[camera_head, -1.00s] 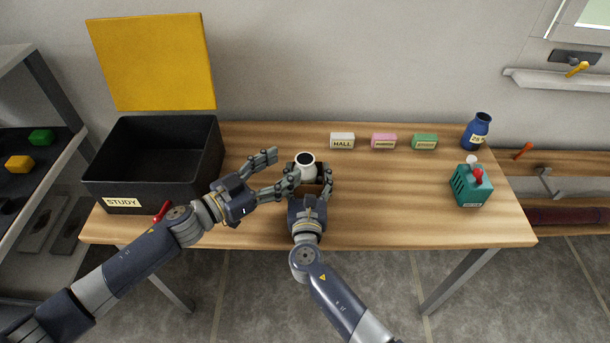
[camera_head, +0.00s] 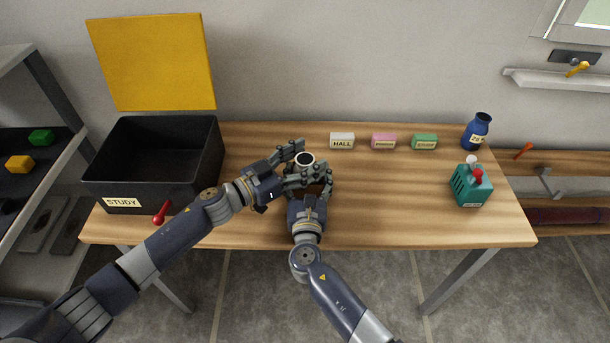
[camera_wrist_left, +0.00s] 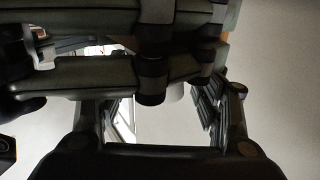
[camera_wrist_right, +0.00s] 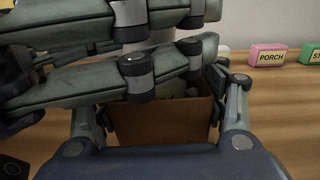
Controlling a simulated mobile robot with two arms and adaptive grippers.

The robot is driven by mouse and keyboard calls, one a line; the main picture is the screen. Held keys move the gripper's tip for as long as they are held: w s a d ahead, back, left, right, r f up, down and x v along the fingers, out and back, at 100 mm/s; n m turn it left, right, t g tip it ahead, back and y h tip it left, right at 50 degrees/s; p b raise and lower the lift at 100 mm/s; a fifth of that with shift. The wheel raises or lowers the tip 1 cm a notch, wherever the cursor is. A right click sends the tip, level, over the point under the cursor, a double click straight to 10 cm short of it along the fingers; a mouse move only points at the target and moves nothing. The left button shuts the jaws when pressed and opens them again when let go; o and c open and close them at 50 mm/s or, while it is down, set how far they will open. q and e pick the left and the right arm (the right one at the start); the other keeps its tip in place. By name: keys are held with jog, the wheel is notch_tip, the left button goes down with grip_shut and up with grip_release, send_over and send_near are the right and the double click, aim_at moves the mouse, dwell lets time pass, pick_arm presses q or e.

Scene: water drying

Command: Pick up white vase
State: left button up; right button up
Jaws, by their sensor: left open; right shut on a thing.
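The white vase (camera_head: 305,158) stands in the middle of the table; its round rim and dark mouth show in the head view, and the grippers hide most of its body. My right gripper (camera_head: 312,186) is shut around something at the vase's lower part. In the right wrist view a brown box-like thing (camera_wrist_right: 165,122) lies between its fingers, with a pale piece of the vase behind. My left gripper (camera_head: 303,166) is open, with fingers on either side of the vase near its top. Its contact with the vase cannot be told.
A black bin (camera_head: 150,165) marked STUDY, with a raised yellow lid (camera_head: 155,62), stands at left. White (camera_head: 342,141), pink (camera_head: 384,141) and green (camera_head: 424,142) labelled blocks line the back. A blue jar (camera_head: 476,132) and teal box (camera_head: 470,187) stand at right. The table's right-centre is clear.

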pick_arm(q)
jog(key=shift+c, duration=0.5)
grip_shut()
jog(key=shift+r, duration=0.1)
notch_tip(320, 180, up, 10)
jog(key=shift+f, duration=0.1)
pick_arm(e)
jog(key=o, duration=1.1)
jog(key=shift+s, duration=0.1)
